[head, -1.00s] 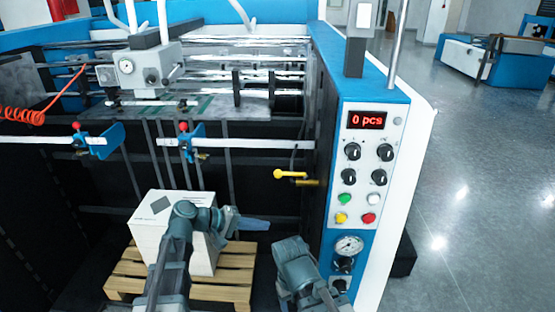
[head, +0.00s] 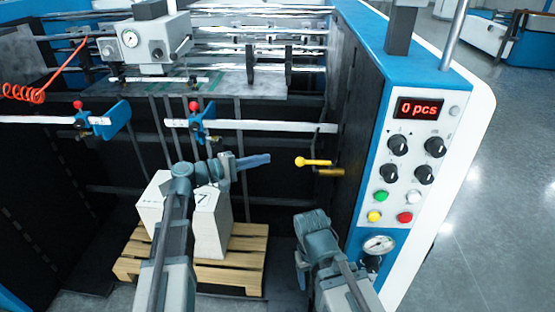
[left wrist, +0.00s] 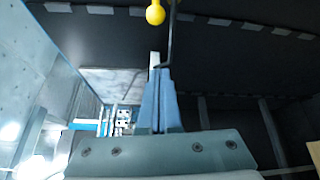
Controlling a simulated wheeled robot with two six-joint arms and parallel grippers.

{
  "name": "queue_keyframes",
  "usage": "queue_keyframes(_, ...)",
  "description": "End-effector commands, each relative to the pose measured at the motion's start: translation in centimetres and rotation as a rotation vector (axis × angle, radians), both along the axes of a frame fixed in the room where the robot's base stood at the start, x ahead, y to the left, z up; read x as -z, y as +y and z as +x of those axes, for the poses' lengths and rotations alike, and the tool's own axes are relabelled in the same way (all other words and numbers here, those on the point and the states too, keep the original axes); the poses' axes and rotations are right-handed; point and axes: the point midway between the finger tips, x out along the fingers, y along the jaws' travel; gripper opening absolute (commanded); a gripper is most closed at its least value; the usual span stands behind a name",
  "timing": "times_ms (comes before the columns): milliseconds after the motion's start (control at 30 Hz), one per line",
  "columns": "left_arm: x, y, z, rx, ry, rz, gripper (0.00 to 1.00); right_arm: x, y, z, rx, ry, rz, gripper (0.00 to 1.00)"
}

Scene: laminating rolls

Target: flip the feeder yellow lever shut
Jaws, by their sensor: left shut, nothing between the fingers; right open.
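The yellow lever (head: 313,162) sticks out to the left from the inner side of the feeder's right wall in the head view, roughly level, with its round knob at the left end. In the left wrist view the yellow knob (left wrist: 155,14) shows at the top, beyond the fingertips. My left gripper (head: 268,158) is shut and empty, pointing right, a short way left of the knob with a gap between them. Its shut fingers also show in the left wrist view (left wrist: 160,72). My right gripper (head: 305,268) is low, below the lever; its fingers are hard to make out.
A white paper stack (head: 205,225) sits on a wooden pallet (head: 245,278) below my left arm. The control panel (head: 408,150), reading 0 pcs, stands right of the lever. A white horizontal bar (head: 270,126) runs above the lever. Open floor (head: 490,230) lies at the right.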

Motion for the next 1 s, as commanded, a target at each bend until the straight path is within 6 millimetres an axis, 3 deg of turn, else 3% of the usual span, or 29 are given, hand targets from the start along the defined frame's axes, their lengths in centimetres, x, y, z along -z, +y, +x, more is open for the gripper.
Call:
queue_keyframes(500, 0.6, -8.4, 4.8, 0.003, 0.0, 0.001, 0.0, 0.6, 0.0, 0.0, 0.0, 0.0, 0.0, 0.66)
queue_keyframes(600, 0.1, -8.4, 2.5, 0.0, 0.001, 0.001, 0.0, 0.1, 0.0, 0.0, 0.0, 0.0, 0.0, 0.66)
queue_keyframes(700, -0.1, -8.6, 1.6, -0.001, 0.001, 0.001, 0.0, -0.1, 0.0, 0.0, 0.0, 0.0, 0.0, 0.66)
queue_keyframes(1000, -0.2, -8.8, 0.8, -0.001, 0.001, 0.001, 0.0, -0.2, 0.0, 0.0, 0.0, 0.0, 0.0, 0.66)
